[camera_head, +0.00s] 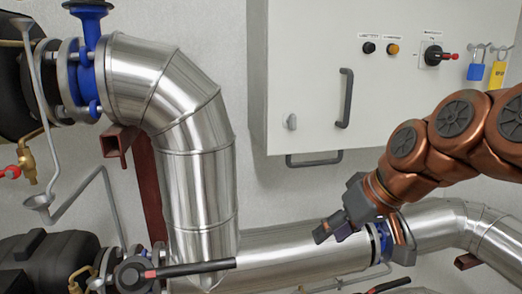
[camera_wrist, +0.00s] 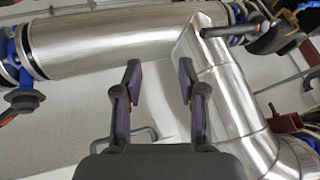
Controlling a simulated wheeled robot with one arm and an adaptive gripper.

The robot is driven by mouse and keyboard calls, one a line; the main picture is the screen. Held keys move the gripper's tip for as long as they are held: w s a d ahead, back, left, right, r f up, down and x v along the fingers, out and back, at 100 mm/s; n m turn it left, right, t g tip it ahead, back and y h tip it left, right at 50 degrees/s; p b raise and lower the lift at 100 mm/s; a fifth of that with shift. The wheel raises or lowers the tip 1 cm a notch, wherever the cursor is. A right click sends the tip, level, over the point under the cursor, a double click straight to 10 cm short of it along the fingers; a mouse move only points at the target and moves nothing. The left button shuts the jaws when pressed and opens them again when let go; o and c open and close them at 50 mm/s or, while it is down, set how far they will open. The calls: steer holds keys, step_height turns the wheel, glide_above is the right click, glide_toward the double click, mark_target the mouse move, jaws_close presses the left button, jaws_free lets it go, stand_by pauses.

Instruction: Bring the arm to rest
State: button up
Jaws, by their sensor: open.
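My arm (camera_head: 432,145) is copper-coloured and reaches in from the right edge in the head view, in front of the wall below the white cabinet. My gripper (camera_head: 358,238) hangs at its end, pointing down and left, in front of the lower silver pipe. In the wrist view my gripper (camera_wrist: 159,75) shows two dark fingers spread apart with nothing between them. The gripper is open and empty. I cannot tell from these views whether a finger touches the pipe.
A silver pipe (camera_head: 200,180) bends down at the left and joins a horizontal run (camera_head: 290,252). A black-handled valve (camera_head: 135,275) stands lower left. Grey wall (camera_head: 290,190) shows between the pipes and the cabinet.

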steer(key=s+d+f+m+g+h, duration=0.2)
steer(key=s+f+g, duration=0.1)
steer(key=s+f, duration=0.7)
steer(key=s+d+f+m+g+h, duration=0.1)
steer(key=s+d+f+g+h, duration=0.1)
steer(key=s+f, duration=0.8)
steer(key=shift+s+d+m+g+h, duration=0.4)
steer(key=shift+s+d+g, duration=0.15)
steer(key=shift+s, duration=0.65)
